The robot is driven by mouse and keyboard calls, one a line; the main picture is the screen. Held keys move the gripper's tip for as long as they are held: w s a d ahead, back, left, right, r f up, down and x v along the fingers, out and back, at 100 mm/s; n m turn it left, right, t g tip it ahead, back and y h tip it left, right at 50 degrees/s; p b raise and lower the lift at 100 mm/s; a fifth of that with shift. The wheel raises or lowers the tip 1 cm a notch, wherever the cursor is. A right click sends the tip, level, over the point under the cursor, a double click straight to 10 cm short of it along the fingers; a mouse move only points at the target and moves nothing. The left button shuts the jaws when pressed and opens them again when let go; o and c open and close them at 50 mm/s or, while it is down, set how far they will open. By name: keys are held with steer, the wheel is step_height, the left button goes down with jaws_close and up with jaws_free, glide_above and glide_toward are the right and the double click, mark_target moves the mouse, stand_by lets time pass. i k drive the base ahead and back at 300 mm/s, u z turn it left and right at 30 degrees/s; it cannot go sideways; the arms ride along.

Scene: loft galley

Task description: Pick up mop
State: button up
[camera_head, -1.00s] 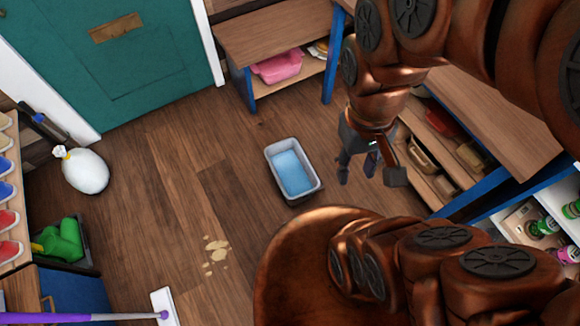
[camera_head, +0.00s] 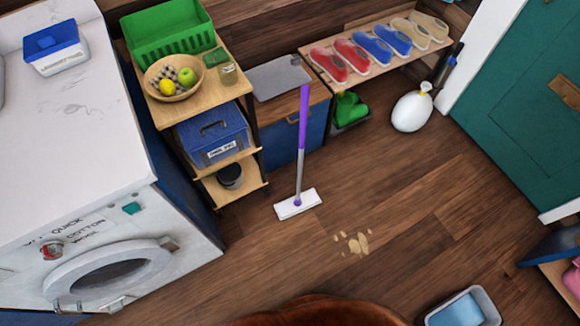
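The mop (camera_head: 299,165) stands upright on the wooden floor, with a purple upper handle, a grey lower shaft and a flat white head (camera_head: 297,204). Its handle top is in front of a low cabinet with a grey top. My gripper is out of the picture now; only a copper-coloured part of my own body shows at the bottom edge. The mop stands apart from any visible part of me.
A beige spill (camera_head: 356,243) lies right of the mop head. A grey tub with blue water (camera_head: 462,310) is at bottom right. A washing machine (camera_head: 110,260) and a shelf unit (camera_head: 208,105) stand left. A white bag (camera_head: 411,111) and shoe shelf (camera_head: 388,65) are behind. Floor around the mop head is mostly clear.

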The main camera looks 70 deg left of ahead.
mark_target(285, 209)
steer(key=u, duration=0.4)
steer(key=k, duration=1.3)
steer(key=u, duration=2.2)
steer(key=i, duration=0.75)
steer(key=u, duration=0.05)
